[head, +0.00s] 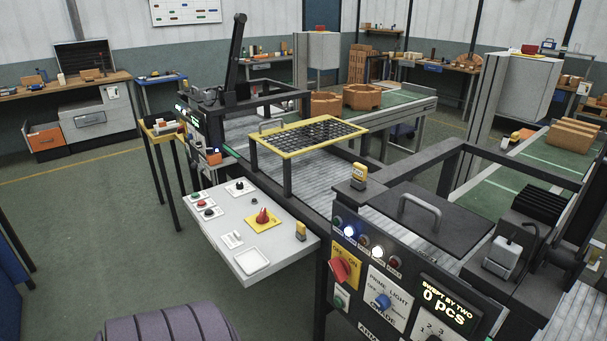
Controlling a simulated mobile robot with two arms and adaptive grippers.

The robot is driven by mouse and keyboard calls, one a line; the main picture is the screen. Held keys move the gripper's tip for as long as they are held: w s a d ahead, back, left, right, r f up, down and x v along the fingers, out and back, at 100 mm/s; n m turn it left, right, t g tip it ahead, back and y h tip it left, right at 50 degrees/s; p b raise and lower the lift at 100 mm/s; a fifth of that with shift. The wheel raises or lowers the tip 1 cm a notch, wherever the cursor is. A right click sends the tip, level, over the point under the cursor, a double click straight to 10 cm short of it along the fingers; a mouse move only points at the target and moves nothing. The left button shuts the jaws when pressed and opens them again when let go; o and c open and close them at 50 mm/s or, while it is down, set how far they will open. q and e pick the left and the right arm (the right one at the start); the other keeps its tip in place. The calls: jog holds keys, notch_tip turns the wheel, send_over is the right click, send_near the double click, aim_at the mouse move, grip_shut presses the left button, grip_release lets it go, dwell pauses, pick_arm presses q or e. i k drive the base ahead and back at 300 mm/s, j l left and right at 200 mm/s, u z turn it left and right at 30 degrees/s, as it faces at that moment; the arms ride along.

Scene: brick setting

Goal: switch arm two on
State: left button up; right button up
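A dark control panel (403,274) at the lower right has a red rotary knob (340,269) on a yellow plate marked OFF and ON. The knob's exact setting is hard to read. Beside it is a blue knob (382,300) under the words PRIME LIGHT. A display (446,303) reads "SWEPT BY TWO 0 PCS". A row of small lamps runs along the panel top, with white ones lit. A label beginning "ARMA" is cut off at the bottom edge. A light grey console (215,238) holds another red knob (262,216) on yellow and several buttons.
A yellow-framed dark grid (311,136) stands over the conveyor behind the console. A dark cover with a handle (421,212) lies behind the panel. A purple-grey ribbed object (168,324) is at the bottom edge. Green floor (75,240) is clear at left.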

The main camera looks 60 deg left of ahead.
aim_at(340, 268)
jog(key=u, duration=1.55)
